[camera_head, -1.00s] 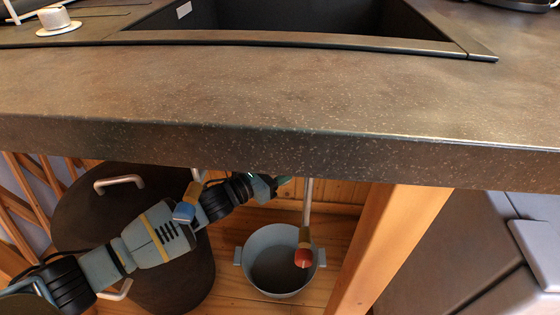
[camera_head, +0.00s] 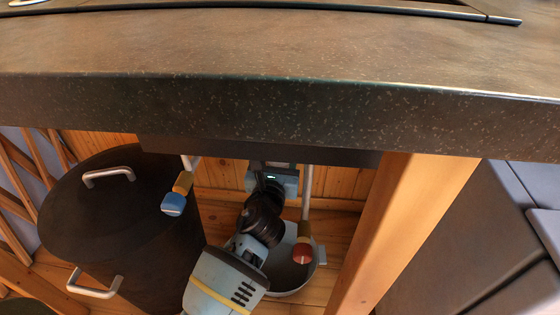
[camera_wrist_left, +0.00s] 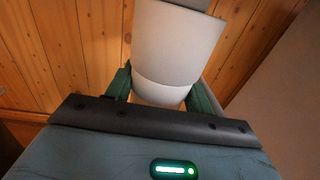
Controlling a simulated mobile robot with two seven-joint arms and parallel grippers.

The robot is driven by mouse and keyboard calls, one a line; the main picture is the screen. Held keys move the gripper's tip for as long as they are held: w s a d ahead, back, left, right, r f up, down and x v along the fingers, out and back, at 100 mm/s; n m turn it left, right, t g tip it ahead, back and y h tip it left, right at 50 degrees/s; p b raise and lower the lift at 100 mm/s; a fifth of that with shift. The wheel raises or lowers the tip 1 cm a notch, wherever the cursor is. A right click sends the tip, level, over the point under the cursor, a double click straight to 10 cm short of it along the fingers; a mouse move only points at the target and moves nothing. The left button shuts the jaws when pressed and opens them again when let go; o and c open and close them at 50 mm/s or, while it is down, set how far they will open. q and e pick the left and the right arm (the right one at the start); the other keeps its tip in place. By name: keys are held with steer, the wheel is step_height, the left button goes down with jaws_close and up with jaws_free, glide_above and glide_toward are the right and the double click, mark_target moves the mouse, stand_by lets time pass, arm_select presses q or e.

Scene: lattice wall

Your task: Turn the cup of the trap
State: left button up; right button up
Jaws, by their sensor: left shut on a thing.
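The cup of the trap (camera_wrist_left: 172,50) is a pale grey-white cylinder, large in the left wrist view. My left gripper (camera_wrist_left: 161,92) has one green finger on either side of the cup's lower, rounded end and is shut on it. In the head view my left arm reaches under the counter, and the left gripper (camera_head: 273,180) is below the sink's dark underside. The cup and fingertips cannot be made out clearly there. My right gripper is not in view.
The counter (camera_head: 270,85) overhangs the space. A dark lidded bin (camera_head: 105,205) stands left, a wooden post (camera_head: 395,225) right. Pipes with a blue-handled valve (camera_head: 174,201) and a red-handled valve (camera_head: 302,252) flank my arm. A grey pot (camera_head: 317,262) stands on the floor below.

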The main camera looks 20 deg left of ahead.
arm_select(q)
steer(key=shift+f+n+y+b, duration=0.1)
steer(key=shift+n+y+b, duration=0.2)
steer(key=shift+n+y, duration=0.3)
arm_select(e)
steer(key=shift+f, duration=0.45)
arm_select(q)
steer(key=shift+a+y, duration=0.1)
steer(key=shift+y, duration=0.2)
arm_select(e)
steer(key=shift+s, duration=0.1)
arm_select(q)
steer(key=o, duration=1)
steer(key=shift+c, duration=0.2)
steer(key=shift+r, duration=0.2)
